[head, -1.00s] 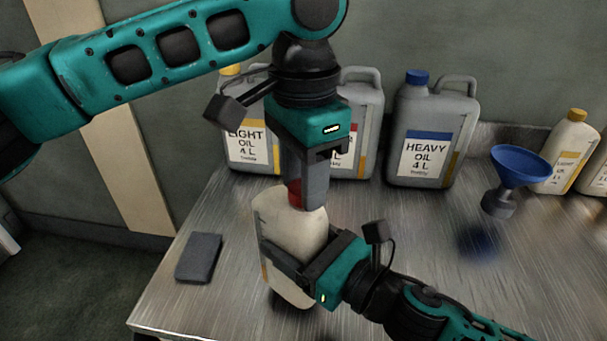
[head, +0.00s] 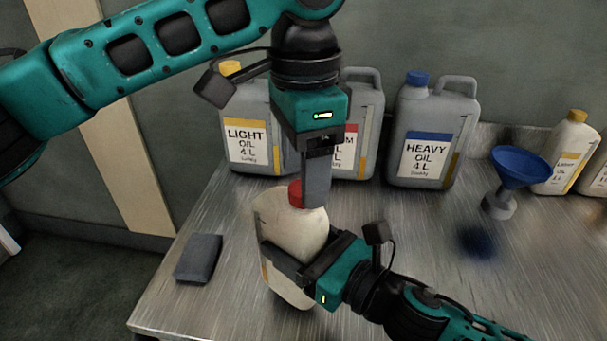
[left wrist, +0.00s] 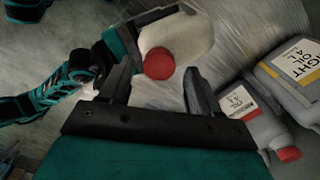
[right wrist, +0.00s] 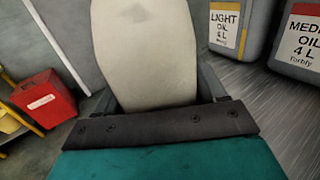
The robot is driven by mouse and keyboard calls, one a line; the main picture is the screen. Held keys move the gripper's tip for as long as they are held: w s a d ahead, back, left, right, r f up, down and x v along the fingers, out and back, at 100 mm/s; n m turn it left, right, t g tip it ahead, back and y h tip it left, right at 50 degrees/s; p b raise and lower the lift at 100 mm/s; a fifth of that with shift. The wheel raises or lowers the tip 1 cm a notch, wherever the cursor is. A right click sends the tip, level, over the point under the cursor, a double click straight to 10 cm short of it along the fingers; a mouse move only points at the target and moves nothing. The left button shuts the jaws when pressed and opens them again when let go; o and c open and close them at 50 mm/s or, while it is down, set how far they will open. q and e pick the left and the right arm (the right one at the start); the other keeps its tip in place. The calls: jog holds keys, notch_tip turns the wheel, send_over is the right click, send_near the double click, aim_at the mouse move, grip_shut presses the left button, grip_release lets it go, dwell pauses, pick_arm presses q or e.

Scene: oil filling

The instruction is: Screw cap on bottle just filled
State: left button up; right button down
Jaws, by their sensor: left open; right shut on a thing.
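The cream bottle (head: 290,225) stands near the front of the metal table, and it fills the middle of the right wrist view (right wrist: 148,50). A red cap (head: 295,194) sits on its mouth; whether it is tight cannot be told. The cap also shows in the left wrist view (left wrist: 158,63). My left gripper (head: 314,203) points down at the bottle top. It is open, with the cap between or just beyond its fingertips (left wrist: 158,85). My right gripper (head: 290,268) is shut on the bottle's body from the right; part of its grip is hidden.
Grey jugs of light oil (head: 247,140), medium oil (head: 362,125) and heavy oil (head: 430,135) stand at the back. A blue funnel (head: 520,168) rests in a grey holder at right. A dark block (head: 198,258) lies at the left edge.

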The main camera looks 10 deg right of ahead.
pick_arm(q)
jog(key=shift+r, duration=1.5)
jog(key=shift+c, duration=0.3)
jog(key=shift+r+n, duration=1.7)
jog(key=shift+n, duration=0.1)
jog(key=shift+f, duration=4)
jog(key=shift+c, duration=0.3)
